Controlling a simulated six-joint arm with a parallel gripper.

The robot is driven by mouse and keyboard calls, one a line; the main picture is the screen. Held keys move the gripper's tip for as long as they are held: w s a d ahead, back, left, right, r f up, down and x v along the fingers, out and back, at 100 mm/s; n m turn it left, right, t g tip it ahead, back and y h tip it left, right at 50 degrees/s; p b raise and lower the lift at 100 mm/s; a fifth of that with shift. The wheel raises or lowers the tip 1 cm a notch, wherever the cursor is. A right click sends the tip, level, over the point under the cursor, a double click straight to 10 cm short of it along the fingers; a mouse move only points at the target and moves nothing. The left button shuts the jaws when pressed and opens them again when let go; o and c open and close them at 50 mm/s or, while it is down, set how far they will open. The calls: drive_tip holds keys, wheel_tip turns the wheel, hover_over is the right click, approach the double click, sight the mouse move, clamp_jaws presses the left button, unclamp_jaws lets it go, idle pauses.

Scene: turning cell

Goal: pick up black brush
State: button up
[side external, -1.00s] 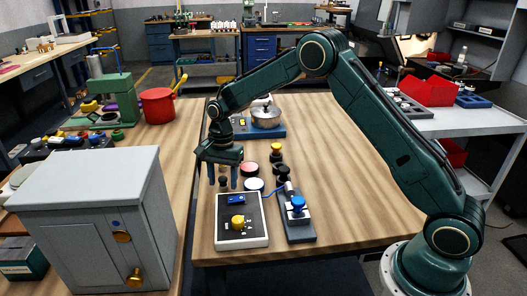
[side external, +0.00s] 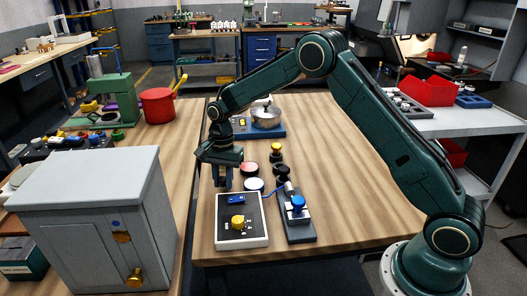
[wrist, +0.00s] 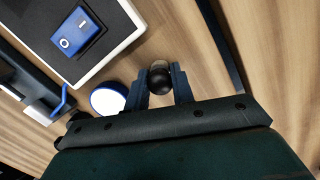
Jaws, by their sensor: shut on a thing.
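The black brush (wrist: 160,79) shows in the wrist view as a dark round end between my two blue-grey fingers. My gripper (wrist: 161,86) is shut on it, with one finger on each side. In the side external view my gripper (side external: 222,180) points down at the wooden table, just behind the white-edged switch box. There the fingers hide most of the brush. I cannot tell whether the brush touches the table.
The switch box (side external: 258,232) with a yellow knob stands close in front. A blue-handled fixture (side external: 298,208), black knobs (side external: 282,173) and round discs (side external: 250,168) are to the right. A grey cabinet (side external: 90,200) stands at left. The table's right side is clear.

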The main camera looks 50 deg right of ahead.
sight(222, 178)
drive_tip(key=shift+r, duration=0.1)
wheel_tip(222, 178, up, 10)
drive_tip(key=shift+f, duration=0.1)
idle(0.5)
idle(0.4)
drive_tip(key=o, duration=0.4)
drive_tip(key=shift+c, duration=1.5)
